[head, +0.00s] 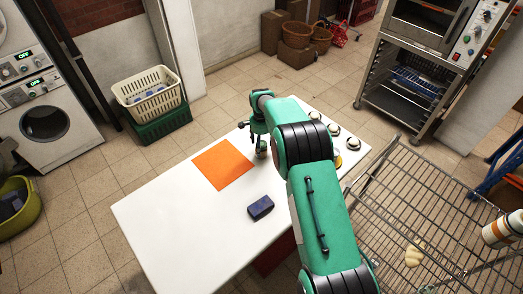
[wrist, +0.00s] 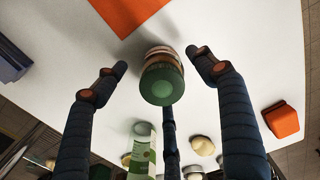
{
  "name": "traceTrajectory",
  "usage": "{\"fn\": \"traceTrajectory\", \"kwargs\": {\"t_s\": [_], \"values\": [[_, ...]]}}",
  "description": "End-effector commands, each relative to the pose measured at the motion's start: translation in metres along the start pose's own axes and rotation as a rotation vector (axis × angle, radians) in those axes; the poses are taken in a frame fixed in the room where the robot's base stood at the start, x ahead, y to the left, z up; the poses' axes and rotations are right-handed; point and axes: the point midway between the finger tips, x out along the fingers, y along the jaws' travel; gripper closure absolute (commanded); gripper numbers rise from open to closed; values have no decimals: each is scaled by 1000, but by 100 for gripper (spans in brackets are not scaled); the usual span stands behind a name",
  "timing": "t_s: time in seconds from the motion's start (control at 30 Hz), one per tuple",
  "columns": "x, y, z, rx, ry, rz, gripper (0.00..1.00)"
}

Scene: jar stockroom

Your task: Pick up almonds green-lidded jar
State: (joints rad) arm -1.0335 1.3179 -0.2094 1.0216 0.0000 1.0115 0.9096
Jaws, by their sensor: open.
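A jar with a green lid (wrist: 162,85) stands on the white table, seen from above in the wrist view. Its side shows brownish contents and a light band; I cannot read a label. My gripper (wrist: 158,62) is open around it, with fingers to its left and right and a third just below it in the picture. I see no finger clearly touching it. In the head view my gripper (head: 259,130) is over the table beside the orange mat, with the jar (head: 262,148) partly hidden under it.
An orange mat (head: 222,165) and a dark blue box (head: 260,208) lie on the white table (head: 165,215). Several cream-lidded jars (head: 334,130) stand to the right. A green-and-white item (wrist: 140,155) and a red-orange block (wrist: 281,120) are near. A wire rack (head: 400,215) adjoins the table.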

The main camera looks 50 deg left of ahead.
Motion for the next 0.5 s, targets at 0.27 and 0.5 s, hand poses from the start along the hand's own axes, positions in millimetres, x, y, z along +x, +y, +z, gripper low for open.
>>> {"fn": "traceTrajectory", "kwargs": {"t_s": [0.27,0.5], "values": [[0,0,0,0,0,0,34],[0,0,0,0,0,0,81]]}}
